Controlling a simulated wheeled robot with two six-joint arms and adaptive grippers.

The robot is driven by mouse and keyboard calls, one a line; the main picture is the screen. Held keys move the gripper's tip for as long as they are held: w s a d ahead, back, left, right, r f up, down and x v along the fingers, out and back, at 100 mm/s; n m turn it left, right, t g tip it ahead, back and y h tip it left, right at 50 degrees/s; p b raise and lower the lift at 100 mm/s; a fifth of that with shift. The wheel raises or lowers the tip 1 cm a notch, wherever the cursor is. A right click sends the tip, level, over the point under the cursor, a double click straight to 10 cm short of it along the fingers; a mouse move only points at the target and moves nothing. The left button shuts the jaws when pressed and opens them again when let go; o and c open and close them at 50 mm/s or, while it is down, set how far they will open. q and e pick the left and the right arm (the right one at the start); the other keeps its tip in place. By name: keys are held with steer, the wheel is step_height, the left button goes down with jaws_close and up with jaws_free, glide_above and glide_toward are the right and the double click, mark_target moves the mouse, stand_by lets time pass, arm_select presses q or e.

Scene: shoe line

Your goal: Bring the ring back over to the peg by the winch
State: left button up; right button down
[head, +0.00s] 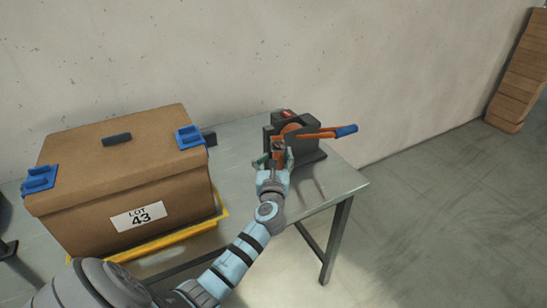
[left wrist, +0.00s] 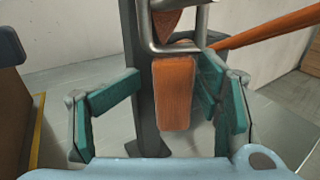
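The winch (head: 318,152) stands at the right end of the table, dark, with an orange lever ending in a blue grip. In the left wrist view a bent metal ring (left wrist: 205,22) hangs near the top, with an orange strap tab (left wrist: 174,95) below it. A dark grey upright post (left wrist: 138,60) stands just behind; I cannot tell whether it is the peg or if the ring is on it. My left gripper (head: 274,158) is at the winch's front. Its teal fingers (left wrist: 168,97) are apart, with the tab between them, nearer the right finger. My right gripper is not in view.
A brown lot box (head: 80,180) with blue corner clips stands on the left of the table in a yellow-edged tray (head: 180,236). The metal table (head: 345,182) has bare room right of the winch. Stacked brown boxes (head: 520,75) are far right.

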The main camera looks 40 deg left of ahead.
arm_select(q)
steer(key=shift+s+d, duration=0.1)
steer(key=s+d+r+m+t, duration=0.15)
steer(key=s+d+m, duration=0.25)
steer(key=s+d, duration=0.45)
steer(key=s+d+f+m+g+h, duration=0.1)
steer(key=d+f+m+h, duration=0.2)
steer(key=f+m, duration=0.6)
steer(key=s+d+f+m+g+h+p, duration=0.1)
steer(key=d+f+m+h, duration=0.2)
steer(key=f+m, duration=0.6)
steer(key=s+d+f+m+g+h, duration=0.1)
steer(key=d+f+m+h, duration=0.25)
steer(key=f+m, duration=0.55)
steer(key=s+f+m+g+h+p, duration=0.1)
steer(key=s+f+m+g, duration=0.6)
steer(key=s+f, duration=0.65)
steer(key=s+a+f+m+g+p, duration=0.1)
steer(key=s+f+m+g, duration=0.1)
steer(key=s, duration=1)
steer(key=s+a+f+m+g+p, duration=0.1)
steer(key=s+a+f+m+g, duration=0.1)
steer(key=s, duration=1.1)
step_height(320, 180, down, 2)
steer(key=shift+f+m+g+y, duration=0.25)
steer(key=shift+m+g+y, duration=0.15)
steer(key=shift+m, duration=0.4)
